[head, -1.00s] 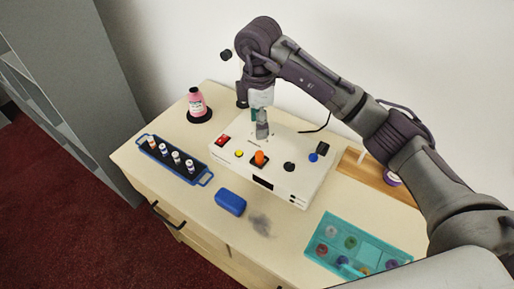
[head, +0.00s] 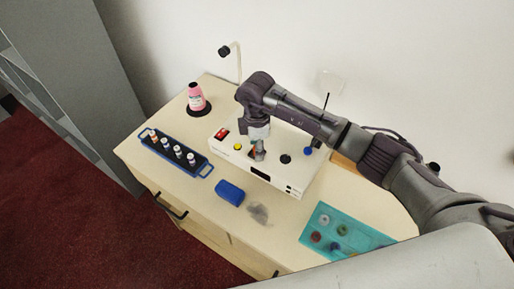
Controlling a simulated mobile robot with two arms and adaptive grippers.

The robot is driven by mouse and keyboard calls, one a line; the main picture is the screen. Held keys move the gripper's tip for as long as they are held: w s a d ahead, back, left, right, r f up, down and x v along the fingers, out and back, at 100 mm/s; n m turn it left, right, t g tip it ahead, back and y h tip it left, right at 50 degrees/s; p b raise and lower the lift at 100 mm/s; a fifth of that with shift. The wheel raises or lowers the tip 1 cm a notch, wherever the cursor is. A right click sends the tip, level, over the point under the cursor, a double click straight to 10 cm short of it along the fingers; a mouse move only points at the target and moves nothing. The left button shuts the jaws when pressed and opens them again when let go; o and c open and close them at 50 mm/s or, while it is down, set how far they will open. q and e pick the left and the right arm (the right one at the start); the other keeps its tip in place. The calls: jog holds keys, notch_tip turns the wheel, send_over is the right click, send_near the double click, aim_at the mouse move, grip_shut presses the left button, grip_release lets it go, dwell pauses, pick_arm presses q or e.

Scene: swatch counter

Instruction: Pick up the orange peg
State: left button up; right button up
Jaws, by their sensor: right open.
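The orange peg (head: 254,149) stands on top of the white box (head: 228,150) and is mostly hidden behind my right gripper; only a little orange shows. My right gripper (head: 259,153) points down over the box, its fingers open at the peg. I cannot tell whether the fingers touch the peg or have it between them. My left gripper is not in view.
The box top also carries a red switch (head: 221,133), a yellow button (head: 238,146), a black knob (head: 285,159) and a blue knob (head: 308,151). Around it are a vial rack (head: 206,171), a pink bottle (head: 196,97), a blue block (head: 230,193) and a teal paint tray (head: 322,218).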

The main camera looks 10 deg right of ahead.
jog(key=c, duration=0.9)
jog(key=shift+r, duration=0.1)
jog(key=shift+r+b, duration=0.4)
jog(key=shift+r, duration=0.15)
notch_tip(320, 180, up, 3)
jog(key=shift+s+f+b, duration=0.1)
jog(key=shift+s+b, duration=0.05)
jog(key=shift+b, duration=0.6)
jog(key=shift+s+d+r+b, duration=0.3)
jog(key=shift+s+d+r, duration=0.2)
jog(key=shift+s+r, duration=1)
jog(key=shift+s+d+r+b, duration=0.35)
jog(key=shift+s+d+r, duration=0.35)
jog(key=shift+s, duration=1.5)
jog(key=shift+s+d+r+b, duration=0.35)
jog(key=shift+s+r, duration=0.95)
jog(key=shift+s, duration=0.55)
